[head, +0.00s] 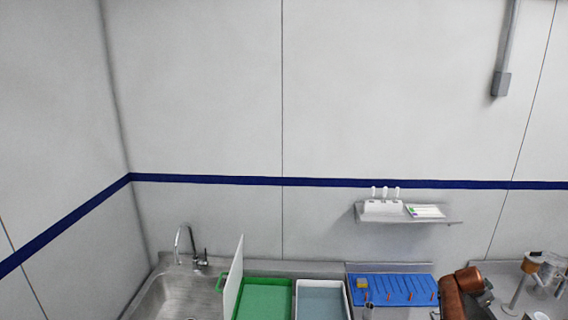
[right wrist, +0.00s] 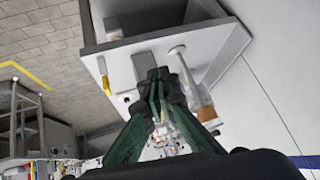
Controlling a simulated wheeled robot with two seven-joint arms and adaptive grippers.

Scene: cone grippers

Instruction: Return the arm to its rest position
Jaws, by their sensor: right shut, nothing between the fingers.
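My right gripper (right wrist: 157,82) shows in the right wrist view, its dark green fingers brought together at the tips. Nothing is between them. Beyond the fingertips is a pale grey box-like frame or shelf (right wrist: 225,65), seen at a tilt. A white rod with a brownish end (right wrist: 190,75) shows just right of the fingers. I cannot tell how far these are from the fingertips. Neither gripper can be made out in the head view, and my left gripper is in no view.
In the head view, a steel sink (head: 178,296), a green tray (head: 264,300), a grey-blue tray (head: 321,301) and a blue rack (head: 395,289) line the counter. An upright white board (head: 234,280) stands between sink and green tray. A small wall shelf (head: 408,220) hangs above.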

